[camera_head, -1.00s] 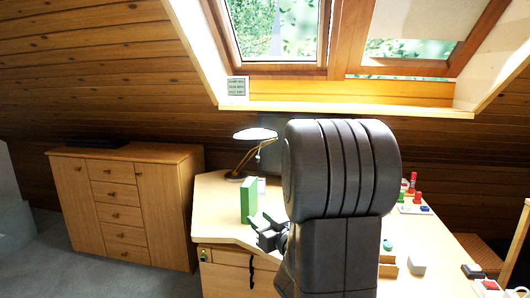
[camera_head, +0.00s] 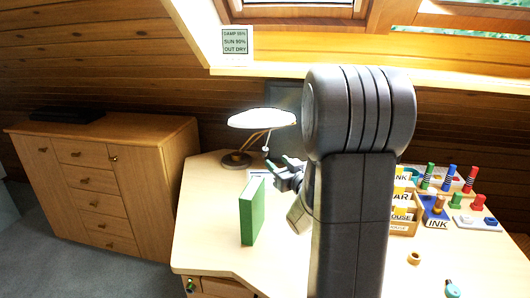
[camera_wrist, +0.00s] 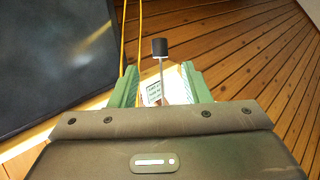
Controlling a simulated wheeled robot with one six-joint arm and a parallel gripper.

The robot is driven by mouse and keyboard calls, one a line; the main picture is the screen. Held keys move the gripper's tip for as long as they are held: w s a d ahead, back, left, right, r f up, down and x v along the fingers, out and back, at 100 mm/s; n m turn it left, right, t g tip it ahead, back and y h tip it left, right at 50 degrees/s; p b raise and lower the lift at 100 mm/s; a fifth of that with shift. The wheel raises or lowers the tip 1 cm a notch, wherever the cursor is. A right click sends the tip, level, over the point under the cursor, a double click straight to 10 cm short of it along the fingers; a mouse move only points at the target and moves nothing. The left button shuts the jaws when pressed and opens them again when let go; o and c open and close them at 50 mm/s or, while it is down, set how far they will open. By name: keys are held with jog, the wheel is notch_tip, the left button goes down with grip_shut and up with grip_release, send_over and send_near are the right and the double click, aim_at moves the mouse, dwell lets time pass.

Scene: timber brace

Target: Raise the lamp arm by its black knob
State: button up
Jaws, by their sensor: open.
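The desk lamp (camera_head: 262,118) has a broad pale shade, thin tan arms and a round dark base. It stands at the desk's back left in the head view. Its black knob (camera_wrist: 160,47) shows in the wrist view as a small dark cylinder on the end of a thin grey rod. My gripper (camera_wrist: 159,72) is open, its green-padded fingers on either side of the rod's line, with the knob just beyond the fingertips. No contact is visible. In the head view my gripper (camera_head: 289,172) is just right of and below the lamp, partly hidden by my arm.
A green book (camera_head: 251,210) stands upright on the desk (camera_head: 212,225) near my gripper. Marked boxes (camera_head: 403,212) and coloured pegs are to the right. A wooden cabinet (camera_head: 92,185) is at the left. A dark panel (camera_wrist: 52,55) fills the wrist view's upper left.

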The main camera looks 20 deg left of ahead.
aim_at(266, 153)
jog(key=x, duration=0.9)
jog(key=shift+p, duration=0.35)
jog(key=shift+r, duration=0.1)
grip_shut()
